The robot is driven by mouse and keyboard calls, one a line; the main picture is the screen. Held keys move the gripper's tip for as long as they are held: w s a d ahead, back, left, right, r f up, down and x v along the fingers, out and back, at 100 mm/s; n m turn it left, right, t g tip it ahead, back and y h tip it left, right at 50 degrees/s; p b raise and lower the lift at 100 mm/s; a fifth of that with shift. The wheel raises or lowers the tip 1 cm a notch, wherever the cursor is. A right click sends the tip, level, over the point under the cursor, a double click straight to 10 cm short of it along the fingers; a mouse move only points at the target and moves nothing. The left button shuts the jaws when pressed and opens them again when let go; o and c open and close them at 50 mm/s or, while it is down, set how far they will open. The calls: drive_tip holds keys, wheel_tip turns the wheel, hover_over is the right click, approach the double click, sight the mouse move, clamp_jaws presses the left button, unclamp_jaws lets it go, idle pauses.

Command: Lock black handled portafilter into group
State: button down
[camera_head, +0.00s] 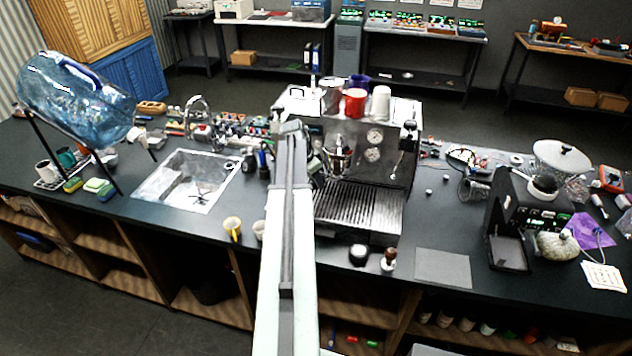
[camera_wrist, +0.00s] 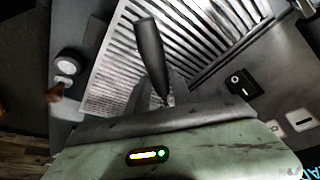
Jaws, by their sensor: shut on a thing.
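The espresso machine (camera_head: 386,168) stands mid-counter, with its slatted drip tray (camera_head: 358,208) in front. Chrome parts (camera_head: 340,158) show at the machine's front in the head view, beside my arm; I cannot tell the group clearly. In the wrist view the black portafilter handle (camera_wrist: 150,52) sticks up across the drip tray slats. My gripper (camera_wrist: 168,100) is shut on the portafilter near the handle's lower end. The portafilter's basket is not visible, so its seating in the group cannot be told. In the head view my arm hides the gripper.
A black knock cup (camera_head: 359,254) and a tamper (camera_head: 388,260) stand before the machine. Red and white cups sit on the machine's top.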

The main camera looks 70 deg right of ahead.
drive_tip(key=shift+r+p, duration=1.5)
drive_tip(key=shift+r, duration=0.05)
idle(2.2)
idle(0.5)
drive_tip(key=shift+s+a+n, duration=0.3)
drive_tip(key=shift+s+n, duration=0.1)
drive_tip(key=shift+n, duration=0.1)
drive_tip(key=shift+s+a+n+t+h, duration=0.2)
drive_tip(key=shift+s+n+t, duration=0.25)
drive_tip(key=shift+s+n, duration=0.65)
drive_tip(key=shift+s+a+n+t+h, duration=0.2)
drive_tip(key=shift+s+n+t, duration=0.45)
drive_tip(key=shift+n, duration=0.8)
drive_tip(key=shift+s+a+n+t+h, duration=0.1)
drive_tip(key=shift+s+a+n+t, duration=0.2)
drive_tip(key=shift+s+n, duration=0.85)
drive_tip(key=c, duration=1)
unclamp_jaws()
drive_tip(key=shift+w, duration=0.15)
drive_tip(key=shift+c, duration=0.2)
